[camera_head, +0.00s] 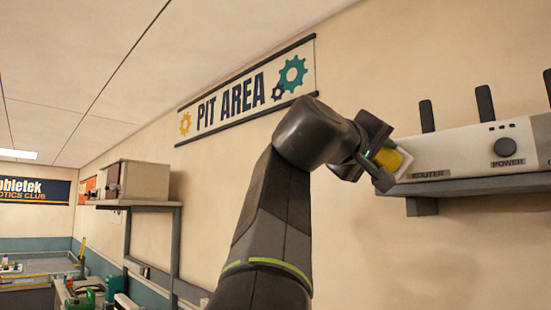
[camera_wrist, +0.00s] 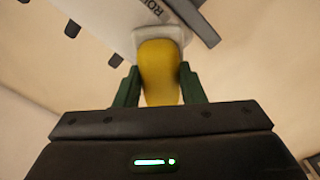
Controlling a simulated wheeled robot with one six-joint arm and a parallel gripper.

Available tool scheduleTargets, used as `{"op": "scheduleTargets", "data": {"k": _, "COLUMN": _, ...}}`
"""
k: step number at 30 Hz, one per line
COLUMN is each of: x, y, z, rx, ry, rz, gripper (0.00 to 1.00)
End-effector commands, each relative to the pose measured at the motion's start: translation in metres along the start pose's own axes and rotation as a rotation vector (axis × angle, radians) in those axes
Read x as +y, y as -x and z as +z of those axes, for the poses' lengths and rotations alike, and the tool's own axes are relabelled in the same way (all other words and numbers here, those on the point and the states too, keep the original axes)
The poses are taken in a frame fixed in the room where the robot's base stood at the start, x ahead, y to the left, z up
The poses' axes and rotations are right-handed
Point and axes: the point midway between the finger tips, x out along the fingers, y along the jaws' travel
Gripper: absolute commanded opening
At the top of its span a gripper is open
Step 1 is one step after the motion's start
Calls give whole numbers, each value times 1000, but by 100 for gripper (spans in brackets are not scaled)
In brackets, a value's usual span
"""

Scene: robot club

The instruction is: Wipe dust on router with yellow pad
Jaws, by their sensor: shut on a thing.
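The white router (camera_head: 465,150) stands on a grey wall shelf at the right in the head view, with black antennas, a round POWER knob and a ROUTER label. My gripper (camera_head: 383,165) is at its left end, shut on the yellow pad (camera_head: 390,158). In the wrist view the yellow pad (camera_wrist: 159,70) sits between the green fingers of my gripper (camera_wrist: 158,88). The pad's pale far end is at or very near the router (camera_wrist: 110,28); I cannot tell whether they touch. I cannot make out any dust on the visible router surface.
The grey shelf (camera_head: 470,184) under the router juts from the wall, with its bracket below. A PIT AREA banner (camera_head: 245,90) hangs behind my arm. A shelf unit with a beige box (camera_head: 140,180) and workbenches stand at the far left.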

Motion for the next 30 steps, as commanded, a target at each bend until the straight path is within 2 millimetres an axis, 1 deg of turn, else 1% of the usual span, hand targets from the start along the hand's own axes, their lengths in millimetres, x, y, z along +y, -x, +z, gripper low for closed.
{"op": "scheduleTargets", "data": {"k": 8, "x": 0, "y": 0, "z": 0, "rx": 0, "ry": 0, "rz": 0, "gripper": 18}}
{"op": "scheduleTargets", "data": {"k": 30, "x": 0, "y": -15, "z": 0, "rx": 0, "ry": 0, "rz": 1, "gripper": 18}}
